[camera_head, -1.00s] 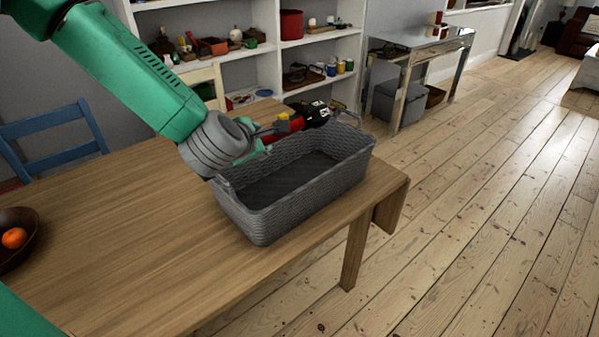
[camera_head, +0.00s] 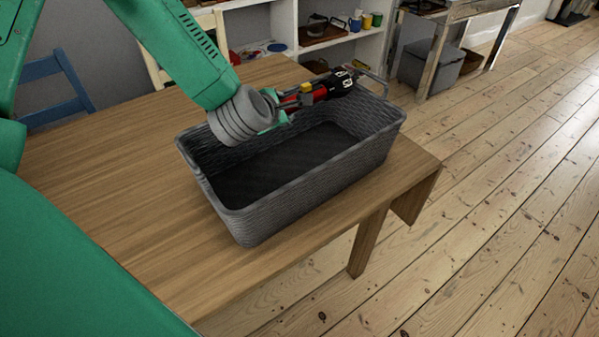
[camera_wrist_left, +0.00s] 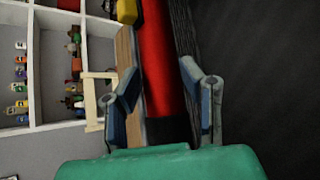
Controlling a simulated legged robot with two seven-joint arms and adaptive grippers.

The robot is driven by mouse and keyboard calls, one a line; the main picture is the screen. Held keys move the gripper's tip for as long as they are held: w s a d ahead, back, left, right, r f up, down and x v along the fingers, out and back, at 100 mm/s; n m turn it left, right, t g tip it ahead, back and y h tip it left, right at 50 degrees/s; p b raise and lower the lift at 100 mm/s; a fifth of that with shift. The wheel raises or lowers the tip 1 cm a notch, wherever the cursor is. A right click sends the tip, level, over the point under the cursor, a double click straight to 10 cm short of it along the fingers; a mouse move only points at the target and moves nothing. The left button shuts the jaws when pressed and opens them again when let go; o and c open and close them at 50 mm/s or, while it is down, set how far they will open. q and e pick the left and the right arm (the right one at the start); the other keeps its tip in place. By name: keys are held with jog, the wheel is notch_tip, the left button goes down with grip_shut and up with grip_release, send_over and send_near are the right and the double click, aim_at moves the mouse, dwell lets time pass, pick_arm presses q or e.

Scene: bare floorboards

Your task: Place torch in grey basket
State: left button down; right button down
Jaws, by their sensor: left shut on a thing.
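The grey woven basket (camera_head: 318,192) stands open on the wooden table near its right end, and its visible inside looks empty. The torch (camera_head: 338,84), red and black with a yellow part, is at the basket's far rim, roughly level. My left gripper (camera_head: 292,99) is shut on the torch and reaches over the basket's far left side. In the left wrist view the torch's red body (camera_wrist_left: 163,65) lies between the two fingers (camera_wrist_left: 160,88), with the dark basket (camera_wrist_left: 255,70) to its right. I cannot tell whether the torch touches the rim. My right gripper is out of view.
The table (camera_head: 110,170) is clear left of the basket. A blue chair (camera_head: 55,95) and a light wooden chair (camera_head: 165,50) stand behind it. A white shelf (camera_head: 340,45) is at the back. A grey box (camera_head: 430,65) sits under a side table. Open floor lies right.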

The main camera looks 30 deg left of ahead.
pick_arm(q)
jog(key=b, duration=0.2)
send_over(285, 159)
notch_tip(285, 159, down, 8)
jog(key=shift+a+f, duration=0.1)
jog(key=shift+f, duration=0.05)
jog(key=shift+f+b, duration=0.35)
jog(key=shift+f, duration=1.65)
jog(key=c, duration=1.3)
grip_release()
jog(key=shift+r, duration=0.1)
jog(key=p+v, duration=0.1)
jog(key=v, duration=1.1)
jog(key=shift+r+p, duration=0.1)
jog(key=shift+p, duration=0.2)
